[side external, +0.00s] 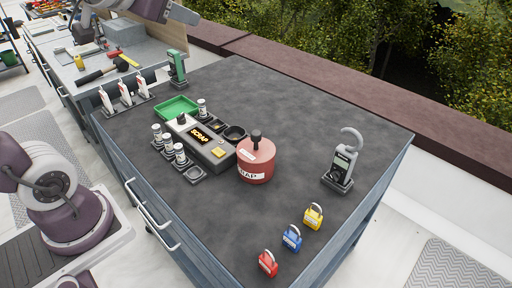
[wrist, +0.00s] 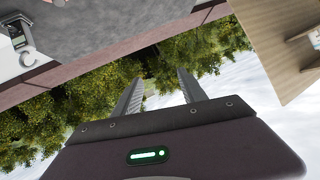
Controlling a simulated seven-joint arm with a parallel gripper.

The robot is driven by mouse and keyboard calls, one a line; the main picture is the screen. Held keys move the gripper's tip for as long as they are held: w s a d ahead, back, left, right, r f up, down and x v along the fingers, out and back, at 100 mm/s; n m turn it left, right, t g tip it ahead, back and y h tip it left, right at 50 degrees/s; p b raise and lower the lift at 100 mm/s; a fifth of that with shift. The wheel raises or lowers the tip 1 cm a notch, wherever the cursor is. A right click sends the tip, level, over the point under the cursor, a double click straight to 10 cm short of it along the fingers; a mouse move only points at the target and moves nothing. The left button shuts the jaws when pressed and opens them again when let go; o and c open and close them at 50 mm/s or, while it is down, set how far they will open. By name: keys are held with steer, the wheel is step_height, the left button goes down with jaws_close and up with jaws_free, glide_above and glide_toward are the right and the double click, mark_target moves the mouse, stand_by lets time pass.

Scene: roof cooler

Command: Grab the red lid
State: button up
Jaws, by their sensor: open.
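The red lid (side external: 257,149) with a black knob sits on top of a round red pot (side external: 255,173) labelled SCRAP, near the middle of the dark bench top. The seam between lid and pot is hard to make out. My gripper (wrist: 160,76) shows in the wrist view with its two fingers apart and nothing between them. It points out past the bench toward trees and sky. In the side view my arm is at the top left, far from the lid, and my fingers are out of frame.
A green tray (side external: 176,107) is behind. A clamp meter (side external: 343,165) stands right. Red (side external: 267,263), blue (side external: 291,239) and yellow (side external: 313,217) padlocks lie in front. The bench's back right is clear.

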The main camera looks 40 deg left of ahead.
steer(key=w+r+m+t+h, duration=0.1)
steer(key=w+m+t+h, duration=0.15)
steer(key=w, duration=0.45)
steer(key=m+g+h, duration=0.4)
steer(key=m+h, duration=0.2)
steer(key=h, duration=0.4)
glide_above(266, 147)
steer(key=s+a, duration=0.4)
steer(key=s, duration=0.2)
steer(key=shift+n+t, duration=0.25)
steer(key=f, duration=2.8)
steer(key=shift+w+d, duration=0.15)
steer(key=shift+w, duration=0.1)
steer(key=x, duration=0.7)
steer(key=shift+w+d, duration=0.15)
jaws_close()
